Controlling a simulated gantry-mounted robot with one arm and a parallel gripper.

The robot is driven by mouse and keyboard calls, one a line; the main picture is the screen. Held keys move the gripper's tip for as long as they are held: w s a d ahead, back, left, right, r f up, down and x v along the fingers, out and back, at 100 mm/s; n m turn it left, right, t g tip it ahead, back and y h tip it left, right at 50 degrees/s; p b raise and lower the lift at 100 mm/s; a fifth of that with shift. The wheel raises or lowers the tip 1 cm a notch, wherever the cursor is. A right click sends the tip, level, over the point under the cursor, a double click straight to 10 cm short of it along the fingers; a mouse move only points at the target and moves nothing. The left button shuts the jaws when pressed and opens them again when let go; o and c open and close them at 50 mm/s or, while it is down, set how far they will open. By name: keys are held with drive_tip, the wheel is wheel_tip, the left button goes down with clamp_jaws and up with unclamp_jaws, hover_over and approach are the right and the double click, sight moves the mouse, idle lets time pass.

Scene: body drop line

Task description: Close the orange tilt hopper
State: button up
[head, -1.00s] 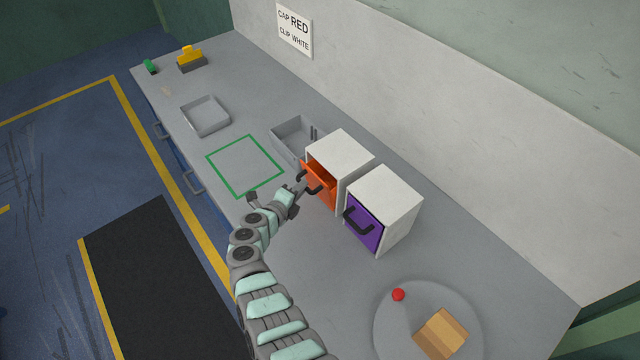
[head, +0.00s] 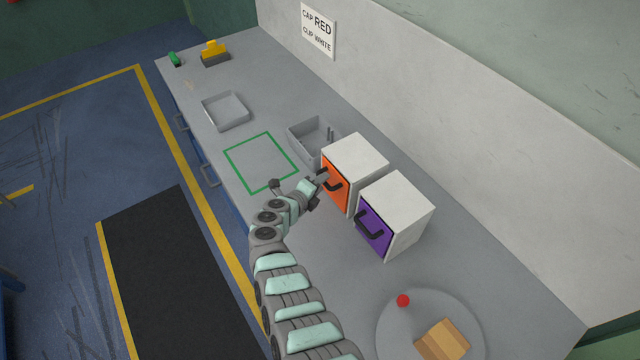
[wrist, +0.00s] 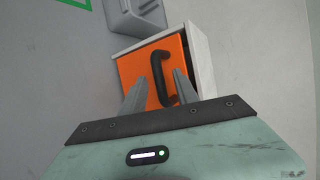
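The orange tilt hopper (head: 337,180) is the front of the left white box. Its face now looks almost flush with the box in the head view. In the wrist view the orange front (wrist: 138,68) shows a narrow dark gap along its right edge, so I cannot tell if it is fully shut. Its black handle (wrist: 159,76) stands out from the front. My gripper (head: 319,182) is at the orange front. In the wrist view its two fingers (wrist: 159,84) are apart, with the handle between them; I cannot tell whether they touch it or the front.
A second white box with a purple front (head: 374,222) stands close on the right. A grey bin (head: 306,140) is behind on the left. A round grey plate (head: 400,335) holds a red ball (head: 403,300) and a tan block (head: 443,340). The green-outlined area (head: 260,163) is empty.

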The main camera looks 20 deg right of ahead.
drive_tip(key=shift+a, duration=0.1)
drive_tip(key=p+v, duration=0.2)
drive_tip(key=v, duration=0.8)
drive_tip(key=shift+s+r, duration=0.2)
drive_tip(key=shift+s, duration=0.05)
drive_tip(key=shift+a, duration=0.2)
idle(0.4)
